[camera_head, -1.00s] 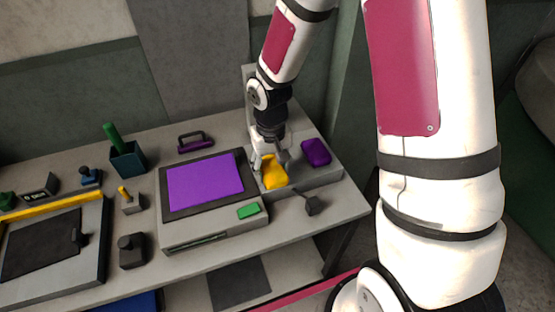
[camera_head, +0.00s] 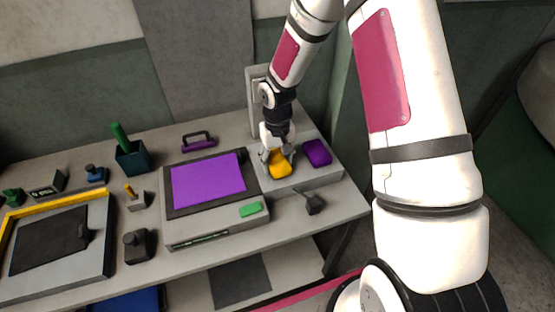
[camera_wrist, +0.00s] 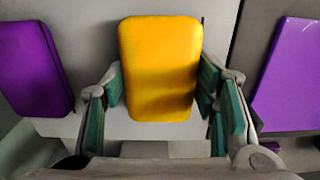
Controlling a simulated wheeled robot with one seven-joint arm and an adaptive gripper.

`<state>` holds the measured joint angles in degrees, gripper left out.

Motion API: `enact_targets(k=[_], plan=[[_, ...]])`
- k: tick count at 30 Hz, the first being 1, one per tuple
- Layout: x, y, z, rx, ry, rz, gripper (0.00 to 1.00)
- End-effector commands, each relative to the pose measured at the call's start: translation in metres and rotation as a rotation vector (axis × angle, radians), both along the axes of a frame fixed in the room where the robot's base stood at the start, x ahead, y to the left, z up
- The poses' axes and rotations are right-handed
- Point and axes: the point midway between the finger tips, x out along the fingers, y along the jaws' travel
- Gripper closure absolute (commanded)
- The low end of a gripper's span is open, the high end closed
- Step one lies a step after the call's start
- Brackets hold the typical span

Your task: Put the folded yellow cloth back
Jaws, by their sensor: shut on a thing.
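The folded yellow cloth (camera_head: 279,165) is a small rounded block at the grey stand to the right of the purple screen-like panel. My gripper (camera_head: 278,157) points down and is shut on it, one finger at each side. In the wrist view the yellow cloth (camera_wrist: 160,65) sits upright in the picture between the green finger pads. A folded purple cloth (camera_head: 317,152) lies just to its right on the grey stand (camera_head: 310,176). I cannot tell whether the yellow cloth touches the stand.
A purple sheet (camera_head: 208,180) lies on a dark-framed grey unit (camera_head: 217,230) with a green block (camera_head: 250,209) at its front. A dark tool (camera_head: 314,203) lies in front of the stand. A teal cup (camera_head: 131,158) and a purple handle (camera_head: 198,141) stand farther back.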

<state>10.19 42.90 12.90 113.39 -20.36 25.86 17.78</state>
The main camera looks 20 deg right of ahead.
Motion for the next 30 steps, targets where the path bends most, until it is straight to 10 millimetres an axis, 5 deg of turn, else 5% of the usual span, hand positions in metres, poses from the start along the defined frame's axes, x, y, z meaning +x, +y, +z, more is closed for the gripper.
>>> enact_targets(k=[4, 5, 8, 20, 30], plan=[[0.0, 0.0, -0.003, 0.0, 0.0, 0.0, 0.73], [0.0, 0.0, -0.003, 0.0, 0.0, 0.0, 0.44], [0.0, 0.0, -0.003, 0.0, 0.0, 0.0, 0.26], [0.0, 0.0, 0.003, 0.0, -0.002, -0.001, 0.26], [0.002, -0.001, 0.06, -0.001, -0.007, -0.001, 0.26]])
